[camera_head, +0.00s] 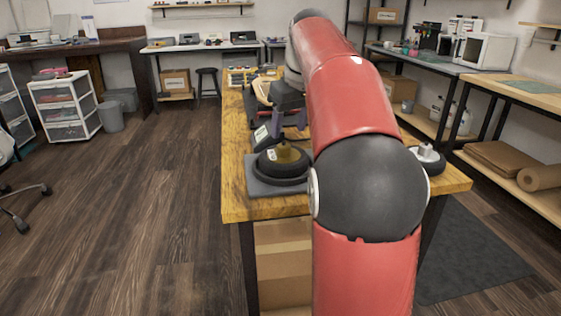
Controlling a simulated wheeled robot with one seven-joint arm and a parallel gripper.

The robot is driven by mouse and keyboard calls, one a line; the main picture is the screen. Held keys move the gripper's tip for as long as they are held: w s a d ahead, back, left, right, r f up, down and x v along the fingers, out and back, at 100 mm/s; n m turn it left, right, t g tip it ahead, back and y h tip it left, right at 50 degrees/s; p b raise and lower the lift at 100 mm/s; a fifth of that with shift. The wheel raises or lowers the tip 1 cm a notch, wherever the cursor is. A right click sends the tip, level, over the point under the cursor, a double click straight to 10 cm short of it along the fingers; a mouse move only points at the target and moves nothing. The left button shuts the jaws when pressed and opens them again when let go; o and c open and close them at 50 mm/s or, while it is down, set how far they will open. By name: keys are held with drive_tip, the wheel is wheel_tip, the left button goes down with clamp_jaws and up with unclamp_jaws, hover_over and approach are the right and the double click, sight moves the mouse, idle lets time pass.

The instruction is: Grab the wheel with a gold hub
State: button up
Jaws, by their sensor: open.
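The wheel with a gold hub (284,168) is a black wheel lying flat on a dark grey pad at the near left of the wooden table. Its gold hub (286,154) faces up, and the wheel's right side is close to my red arm in the picture. My gripper (289,128) points down over the table, above the wheel in the picture and apparently beyond it. It is open, with nothing seen between its fingers. A second wheel with a white hub (430,158) lies at the table's right side, partly hidden by my arm.
The wooden table (236,188) has a grey pad (262,190) under the gold-hub wheel. A small black device with a white label (261,134) stands just behind that wheel. Open floor (150,200) lies to the left.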

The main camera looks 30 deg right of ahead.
sight(284, 145)
drive_tip(key=x, duration=0.4)
drive_tip(key=shift+s+a+f+b, duration=0.1)
drive_tip(key=shift+a+f+b, duration=0.15)
drive_tip(key=shift+f+b, duration=0.15)
clamp_jaws()
